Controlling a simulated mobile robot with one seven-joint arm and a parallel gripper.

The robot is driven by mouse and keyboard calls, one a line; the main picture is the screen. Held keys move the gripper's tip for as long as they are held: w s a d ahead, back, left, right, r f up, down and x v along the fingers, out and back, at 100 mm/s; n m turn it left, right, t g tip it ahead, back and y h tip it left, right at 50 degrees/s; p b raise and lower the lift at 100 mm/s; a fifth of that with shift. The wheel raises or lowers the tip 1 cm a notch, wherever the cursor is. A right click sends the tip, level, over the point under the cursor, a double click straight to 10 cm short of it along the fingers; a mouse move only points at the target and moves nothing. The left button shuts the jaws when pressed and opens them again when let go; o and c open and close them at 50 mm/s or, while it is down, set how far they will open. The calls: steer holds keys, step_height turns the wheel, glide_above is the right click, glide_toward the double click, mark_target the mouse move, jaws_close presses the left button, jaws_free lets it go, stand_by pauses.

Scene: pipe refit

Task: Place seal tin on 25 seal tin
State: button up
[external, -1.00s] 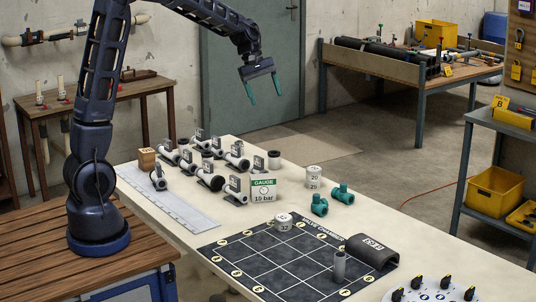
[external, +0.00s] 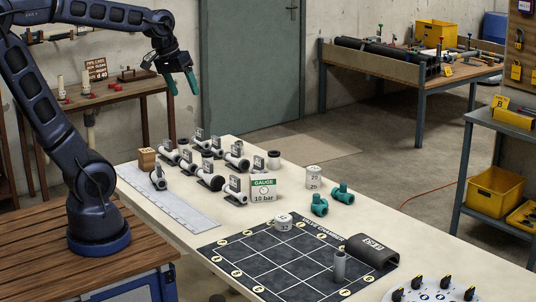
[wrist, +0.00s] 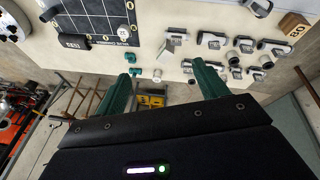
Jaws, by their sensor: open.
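A white seal tin (external: 283,221) marked 32 sits at the far edge of the dark gridded mat (external: 270,262) in the external view; it also shows in the wrist view (wrist: 122,32). Two more white tins (external: 314,177) stand stacked on the pale table behind the mat. The upper one seems to read 20; the lower number is too small to read surely. My gripper (external: 181,83) is open and empty, high above the far left of the table and well apart from all the tins. Its teal fingers (wrist: 163,76) are spread in the wrist view.
Teal pipe fittings (external: 320,205) lie beside the stacked tins. A gauge card (external: 263,189) and several grey-white valve fittings (external: 210,182) crowd the table's left half. A dark half-pipe cover (external: 372,251) and an upright grey cylinder (external: 339,266) stand at the mat's right.

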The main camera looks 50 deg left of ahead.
steer(key=s+f+m+y, duration=0.1)
steer(key=s+f+m, duration=0.1)
steer(key=s, duration=0.6)
steer(key=shift+s+a+f+m+t, duration=0.2)
steer(key=shift+a+m+t, duration=0.2)
steer(key=shift+m, duration=0.2)
